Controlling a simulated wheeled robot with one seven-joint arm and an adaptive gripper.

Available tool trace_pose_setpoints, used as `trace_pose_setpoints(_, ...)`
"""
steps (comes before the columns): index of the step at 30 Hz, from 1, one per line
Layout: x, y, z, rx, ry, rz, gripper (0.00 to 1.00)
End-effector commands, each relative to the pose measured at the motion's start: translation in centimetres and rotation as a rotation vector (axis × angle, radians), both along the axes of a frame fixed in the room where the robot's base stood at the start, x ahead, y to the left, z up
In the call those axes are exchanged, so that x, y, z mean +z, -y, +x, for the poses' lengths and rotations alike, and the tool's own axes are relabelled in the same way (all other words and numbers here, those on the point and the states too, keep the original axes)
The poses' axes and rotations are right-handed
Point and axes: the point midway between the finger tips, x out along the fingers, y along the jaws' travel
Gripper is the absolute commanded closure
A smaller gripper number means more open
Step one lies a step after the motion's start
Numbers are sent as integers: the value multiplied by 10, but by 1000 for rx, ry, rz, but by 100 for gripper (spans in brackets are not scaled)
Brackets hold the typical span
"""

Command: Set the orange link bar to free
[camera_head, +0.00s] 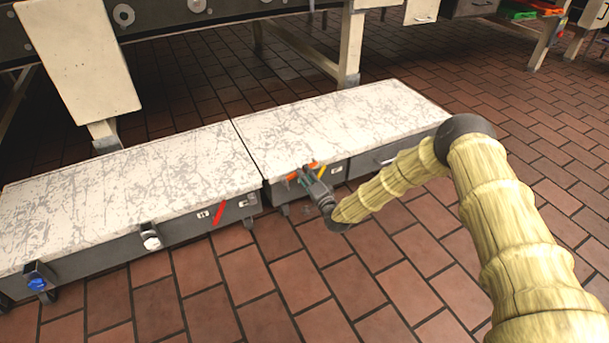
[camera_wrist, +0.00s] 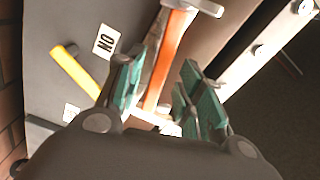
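The orange link bar (camera_wrist: 170,52) shows in the wrist view as a slanted bar on the dark front of a low unit. It runs from a pale metal pin at its top end down between the teal finger pads. My gripper (camera_wrist: 160,72) is open, with one finger on each side of the bar and a gap showing between them. Whether a pad touches it I cannot tell. In the head view my gripper (camera_head: 306,178) is at the unit's front edge and hides the bar's middle; orange (camera_head: 313,165) shows beside it.
A yellow bar (camera_wrist: 76,70) is close left of my gripper in the wrist view, near a white label reading NO (camera_wrist: 106,40). In the head view a red bar (camera_head: 219,213) is on the neighbouring unit (camera_head: 130,185). The brick floor (camera_head: 250,290) in front is clear.

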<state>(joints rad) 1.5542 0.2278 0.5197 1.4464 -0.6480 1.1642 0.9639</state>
Motion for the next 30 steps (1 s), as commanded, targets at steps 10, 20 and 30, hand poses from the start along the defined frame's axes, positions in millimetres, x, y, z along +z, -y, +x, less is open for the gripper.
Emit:
trace_pose_setpoints(10, 0, 28, -55, -1, -3, 2, 62)
trace_pose_setpoints(20, 0, 45, -92, 0, -1, 2, 62)
trace_pose_setpoints(30, 0, 47, -97, -1, 1, 1, 62)
